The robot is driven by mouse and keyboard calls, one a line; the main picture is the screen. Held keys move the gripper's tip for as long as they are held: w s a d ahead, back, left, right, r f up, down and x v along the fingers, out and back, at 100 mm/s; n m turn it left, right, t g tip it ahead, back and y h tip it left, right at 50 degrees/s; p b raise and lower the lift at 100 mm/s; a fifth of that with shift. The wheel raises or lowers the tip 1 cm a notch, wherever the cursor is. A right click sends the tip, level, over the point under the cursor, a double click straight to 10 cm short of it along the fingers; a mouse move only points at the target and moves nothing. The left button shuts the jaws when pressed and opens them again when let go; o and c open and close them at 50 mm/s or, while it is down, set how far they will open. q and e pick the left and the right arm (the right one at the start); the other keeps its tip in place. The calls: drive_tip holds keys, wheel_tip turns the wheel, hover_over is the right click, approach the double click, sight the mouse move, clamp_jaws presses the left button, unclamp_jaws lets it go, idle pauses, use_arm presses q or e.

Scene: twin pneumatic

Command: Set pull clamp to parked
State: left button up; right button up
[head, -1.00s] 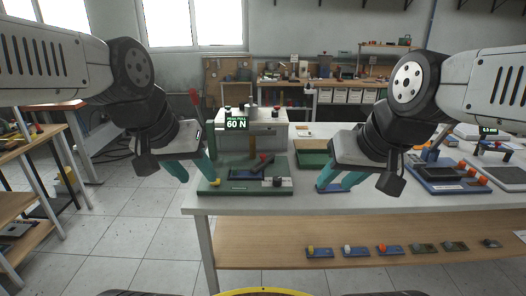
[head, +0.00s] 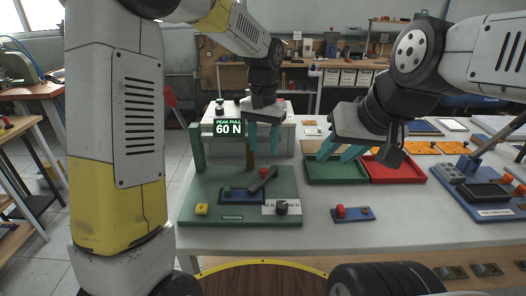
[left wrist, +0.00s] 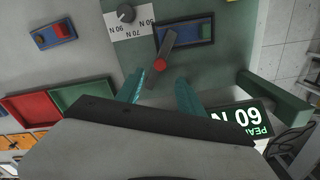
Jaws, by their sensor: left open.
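The pull station has a green base (head: 190,190) and a display reading PEAK PULL 60 N (head: 228,127). My left gripper (head: 264,150) hangs open and empty above the back of the base. My right gripper (head: 338,154) is open and empty over the green tray.
A dial knob (head: 281,207) with force marks and a yellow button (head: 201,209) sit on the base's front. A green tray (head: 330,180) and red tray (head: 405,175) lie to the right. A small blue part with a red block (head: 352,214) lies on bare table.

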sight(263, 169)
use_arm(q)
wheel_tip(263, 169, down, 7)
drive_tip(key=shift+f, duration=0.2)
idle(0.3)
clamp_jaws()
idle(1.3)
